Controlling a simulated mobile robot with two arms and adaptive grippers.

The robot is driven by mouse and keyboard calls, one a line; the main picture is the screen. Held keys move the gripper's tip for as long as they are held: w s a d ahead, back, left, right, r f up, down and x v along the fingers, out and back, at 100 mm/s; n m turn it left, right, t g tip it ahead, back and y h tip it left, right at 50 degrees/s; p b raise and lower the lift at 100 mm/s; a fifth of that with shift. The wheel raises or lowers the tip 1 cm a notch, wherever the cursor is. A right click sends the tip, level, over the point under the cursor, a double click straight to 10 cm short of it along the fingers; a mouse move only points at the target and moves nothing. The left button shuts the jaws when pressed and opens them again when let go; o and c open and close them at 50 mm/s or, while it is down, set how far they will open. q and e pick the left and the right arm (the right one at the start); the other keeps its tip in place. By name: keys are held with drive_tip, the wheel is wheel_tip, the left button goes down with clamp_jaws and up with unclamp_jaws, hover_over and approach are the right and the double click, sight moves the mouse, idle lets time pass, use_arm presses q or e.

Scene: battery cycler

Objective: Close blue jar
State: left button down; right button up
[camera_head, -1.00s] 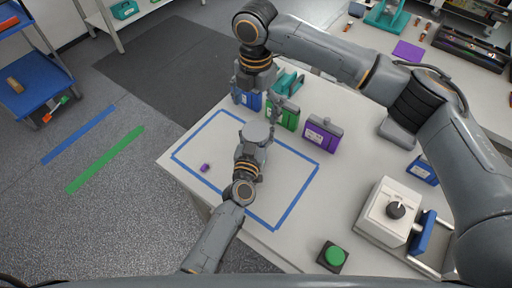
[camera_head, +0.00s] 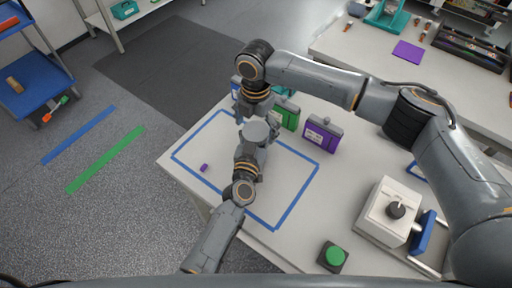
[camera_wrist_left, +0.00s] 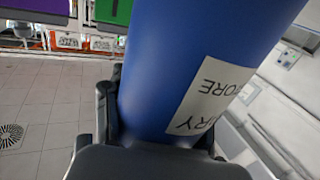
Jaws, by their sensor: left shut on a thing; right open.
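The blue jar (camera_wrist_left: 185,75) fills the middle of the left wrist view, with a white lettered label on its side. My left gripper (camera_head: 257,142) is shut on it, with dark fingers on both sides of the jar in the wrist view. In the head view the jar's blue side is hidden. A grey round shape (camera_head: 256,132) shows at the left gripper; I cannot tell whether it is the jar's top or lid. My right gripper (camera_head: 255,116) is open and points down just behind and above this shape. Nothing shows clearly between its fingers.
A green case (camera_head: 289,115) and a purple case (camera_head: 322,135) stand behind on the table, with a blue one (camera_head: 235,88) partly hidden. A small purple item (camera_head: 204,168) lies inside the blue tape outline (camera_head: 298,203). A white device (camera_head: 391,212) and green button (camera_head: 335,256) are at right.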

drive_tip(key=c, duration=1.2)
drive_tip(key=shift+m, duration=1.6)
drive_tip(key=o, duration=1.3)
drive_tip(key=shift+r, duration=2.25)
drive_tip(key=shift+m, duration=0.6)
wheel_tip(320, 180, up, 4)
drive_tip(key=shift+r, duration=0.1)
drive_tip(key=shift+c, duration=0.5)
